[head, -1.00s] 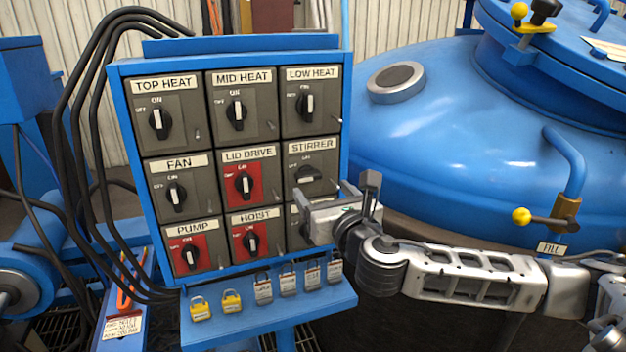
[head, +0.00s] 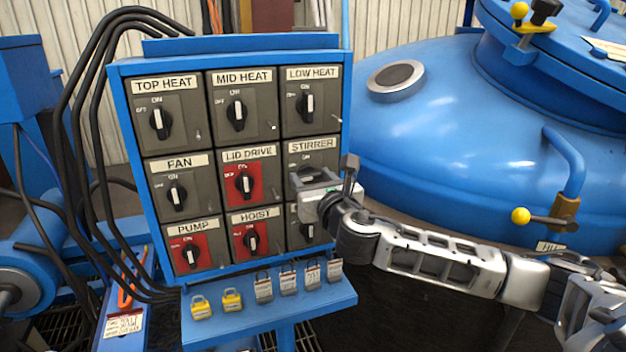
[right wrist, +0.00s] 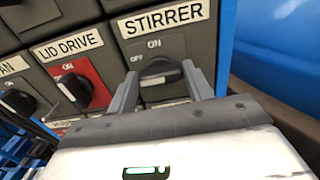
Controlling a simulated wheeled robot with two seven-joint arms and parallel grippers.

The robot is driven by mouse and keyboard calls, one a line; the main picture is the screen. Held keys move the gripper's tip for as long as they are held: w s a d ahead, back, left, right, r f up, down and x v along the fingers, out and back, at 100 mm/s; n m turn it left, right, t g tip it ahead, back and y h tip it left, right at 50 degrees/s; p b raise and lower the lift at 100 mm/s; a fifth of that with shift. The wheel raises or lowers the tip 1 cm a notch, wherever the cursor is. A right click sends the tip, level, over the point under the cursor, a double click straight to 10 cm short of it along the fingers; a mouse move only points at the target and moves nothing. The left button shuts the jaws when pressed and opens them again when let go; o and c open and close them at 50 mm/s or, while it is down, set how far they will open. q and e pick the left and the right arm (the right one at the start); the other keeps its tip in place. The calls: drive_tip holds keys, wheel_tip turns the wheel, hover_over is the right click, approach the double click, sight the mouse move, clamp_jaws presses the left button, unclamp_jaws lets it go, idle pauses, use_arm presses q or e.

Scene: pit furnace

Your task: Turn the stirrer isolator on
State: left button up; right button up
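The stirrer isolator is a dark rotary knob on a grey panel under the STIRRER label (head: 310,145). In the right wrist view the stirrer knob (right wrist: 160,72) lies about horizontal, toward the OFF side, while ON is marked above it. My right gripper (right wrist: 163,74) is open, with one finger at each side of the knob. I cannot tell whether the fingers touch it. In the head view my right gripper (head: 314,179) covers the lower part of the stirrer switch. My left gripper is not in view.
The LID DRIVE switch (head: 244,184) on a red panel is just left. The LOW HEAT switch (head: 305,104) is above, and another switch below is partly hidden by my gripper. A blue vessel (head: 450,130) stands at right.

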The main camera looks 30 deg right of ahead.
drive_tip(key=shift+m, duration=0.3)
drive_tip(key=m+p, duration=0.1)
drive_tip(key=m, duration=0.7)
drive_tip(key=shift+d+f, duration=0.1)
drive_tip(key=shift+d, duration=0.05)
drive_tip(key=m, duration=0.5)
drive_tip(key=shift+p, duration=0.4)
drive_tip(key=m, duration=0.4)
drive_tip(key=shift+f+p, duration=0.15)
drive_tip(key=shift+p, duration=0.15)
drive_tip(key=shift+m, duration=0.3)
drive_tip(key=o, duration=1)
